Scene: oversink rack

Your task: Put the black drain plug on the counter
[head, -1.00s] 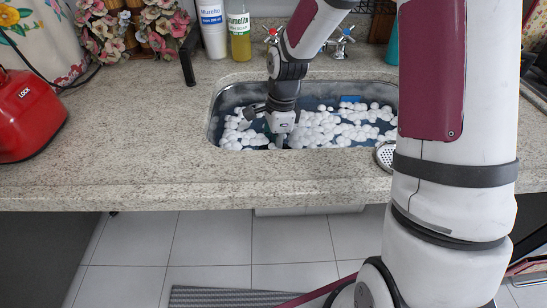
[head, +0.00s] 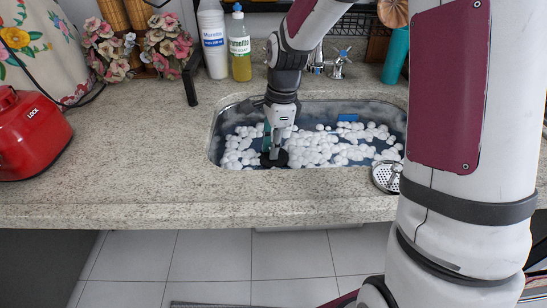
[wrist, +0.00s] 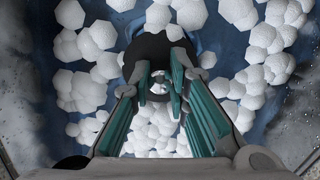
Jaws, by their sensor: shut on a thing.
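The black drain plug (head: 274,160) is a dark disc at the tip of my gripper (head: 271,148), inside the sink (head: 213,140) near its front left. In the wrist view, the plug (wrist: 150,44) shows as a dark rounded shape just beyond the fingertips. My gripper (wrist: 162,84) is shut on it, its teal-padded fingers pointing down; the exact grip point is hard to make out. The plug is among or just above white foam balls (head: 310,148); I cannot tell whether it touches them. The speckled counter (head: 130,175) surrounds the sink.
A red appliance (head: 30,135) stands at the left. Bottles (head: 240,48), flowers (head: 108,50) and a black upright post (head: 190,85) are behind. A metal strainer (head: 386,176) sits at the sink's right front edge. Counter left of the sink is clear.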

